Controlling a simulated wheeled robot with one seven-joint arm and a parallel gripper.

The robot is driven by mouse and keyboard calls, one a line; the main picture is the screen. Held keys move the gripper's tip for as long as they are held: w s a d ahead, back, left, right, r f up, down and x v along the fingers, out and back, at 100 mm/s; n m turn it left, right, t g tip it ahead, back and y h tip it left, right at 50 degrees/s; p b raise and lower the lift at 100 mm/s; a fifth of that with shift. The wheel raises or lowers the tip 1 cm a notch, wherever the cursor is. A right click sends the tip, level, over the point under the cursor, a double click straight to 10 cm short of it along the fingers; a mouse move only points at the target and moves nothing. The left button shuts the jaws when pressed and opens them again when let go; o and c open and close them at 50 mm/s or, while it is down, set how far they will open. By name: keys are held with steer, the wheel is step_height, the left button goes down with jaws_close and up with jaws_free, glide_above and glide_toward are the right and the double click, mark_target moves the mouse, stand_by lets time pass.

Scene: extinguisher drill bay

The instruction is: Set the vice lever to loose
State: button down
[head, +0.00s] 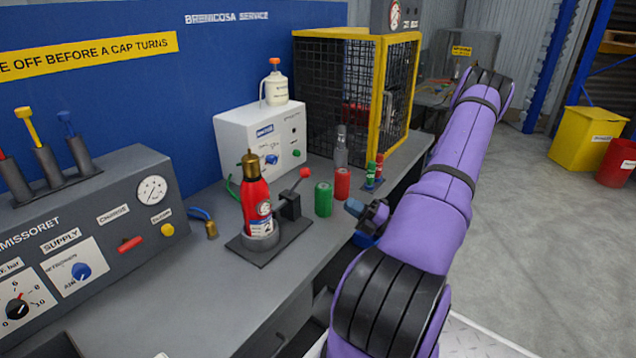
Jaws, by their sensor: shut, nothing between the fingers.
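The vice (290,207) is a dark block on a flat dark plate on the bench. Its short lever (298,182) slants up and to the right and ends in a red knob (306,172). No tight or loose marking can be read on it. A red extinguisher (256,205) with a brass top stands upright in the grey collar on the same plate, left of the lever. My gripper (355,208) shows only in part at the bench's front edge, mostly behind my purple arm. It is shut and empty, apart from the lever, to its right and slightly lower.
Green (323,198) and red (342,184) cylinders stand close right of the lever. A white box (262,140) and a yellow-framed mesh cage (350,90) stand behind. A grey control panel (90,215) fills the left. The bench front is clear.

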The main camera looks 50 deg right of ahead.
steer(key=shift+s+d+f+m+t+h, duration=0.5)
steer(key=shift+m+h, duration=0.2)
steer(key=shift+m, duration=0.2)
steer(key=x, duration=1.4)
steer(key=shift+f, duration=0.15)
steer(key=shift+w+a, duration=0.1)
steer(key=w+r+m+g+h, duration=0.1)
steer(key=w+r+g, duration=0.3)
steer(key=w+g, duration=0.6)
steer(key=shift+w+a+r+m+g+h, duration=0.35)
steer(key=shift+w+a+m+h, duration=0.1)
steer(key=shift+w+h, duration=0.55)
steer(key=shift+w, duration=0.2)
steer(key=shift+r, duration=0.1)
